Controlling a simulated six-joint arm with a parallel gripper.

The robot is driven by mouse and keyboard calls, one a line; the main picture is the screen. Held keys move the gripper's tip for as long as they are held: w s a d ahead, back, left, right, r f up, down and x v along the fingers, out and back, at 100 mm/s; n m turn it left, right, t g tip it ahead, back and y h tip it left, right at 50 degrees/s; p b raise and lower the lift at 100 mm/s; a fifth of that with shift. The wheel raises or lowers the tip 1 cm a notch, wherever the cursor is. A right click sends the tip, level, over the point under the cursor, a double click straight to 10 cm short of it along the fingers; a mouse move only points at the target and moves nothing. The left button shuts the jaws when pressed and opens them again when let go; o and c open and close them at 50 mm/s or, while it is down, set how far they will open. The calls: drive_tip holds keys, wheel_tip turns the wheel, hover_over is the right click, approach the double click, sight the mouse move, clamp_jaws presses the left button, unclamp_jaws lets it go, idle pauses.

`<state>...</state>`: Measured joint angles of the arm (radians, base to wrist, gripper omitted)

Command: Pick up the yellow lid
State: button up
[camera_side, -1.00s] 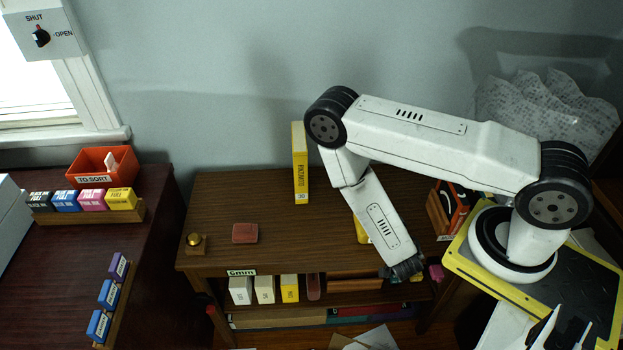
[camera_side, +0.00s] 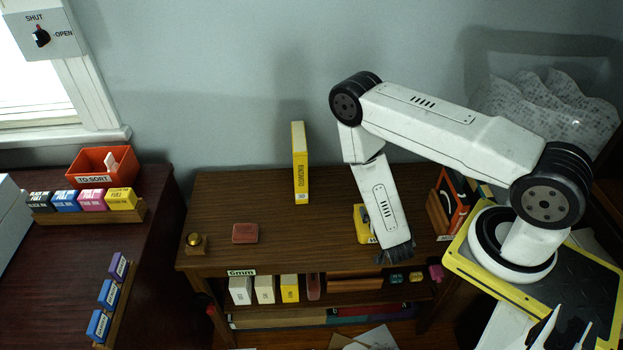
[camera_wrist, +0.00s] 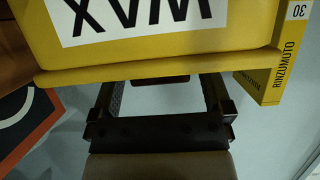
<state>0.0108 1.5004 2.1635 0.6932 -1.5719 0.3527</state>
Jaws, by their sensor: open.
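A yellow piece marked WAX (camera_wrist: 150,45) fills the top of the wrist view, its lettering upside down. It appears to be the yellow lid; I cannot tell whether a container is under it. In the side view a yellow object (camera_side: 361,222) on the right of the table is partly hidden behind my arm. My gripper (camera_side: 396,254) points down near the table's front edge, just right of that object. In the wrist view my gripper (camera_wrist: 162,88) has its fingers wide apart, with nothing seen gripped. The yellow piece's near edge hides the fingertips, so contact is unclear.
A reddish block (camera_side: 245,233) and a small brass knob (camera_side: 195,241) are at left. An orange-and-black box (camera_side: 452,198) stands at right. The table's middle is clear.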

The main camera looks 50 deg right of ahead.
idle(0.5)
drive_tip(key=c, duration=1.2)
drive_tip(key=shift+o, duration=0.2)
drive_tip(key=shift+r, duration=0.15)
drive_tip(key=shift+r, duration=4.85)
drive_tip(key=shift+w, duration=0.1)
